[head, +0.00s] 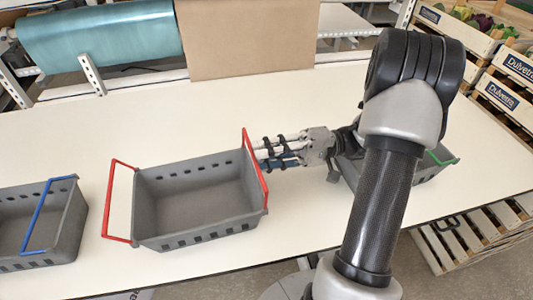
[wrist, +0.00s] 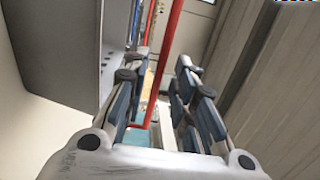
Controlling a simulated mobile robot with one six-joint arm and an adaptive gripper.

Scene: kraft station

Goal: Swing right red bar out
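A grey crate (head: 200,224) with two red bars stands in the middle of the table. Its right red bar (head: 256,170) stands up along the crate's right end in the head view. Its left red bar (head: 107,199) leans outward, away from the crate. My gripper (head: 262,152) reaches in from the right, level, with its fingertips at the right red bar. In the wrist view my gripper (wrist: 165,75) has its fingers apart, and the red bar (wrist: 163,70) runs through the space between them. I cannot tell whether a finger touches it. The crate wall (wrist: 62,50) is at left there.
A grey crate with a blue bar (head: 38,215) stands at the left. Another with a green bar (head: 440,158) is partly hidden behind my arm. A cardboard sheet (head: 247,38) and a teal roll (head: 100,35) are at the back. The table front is clear.

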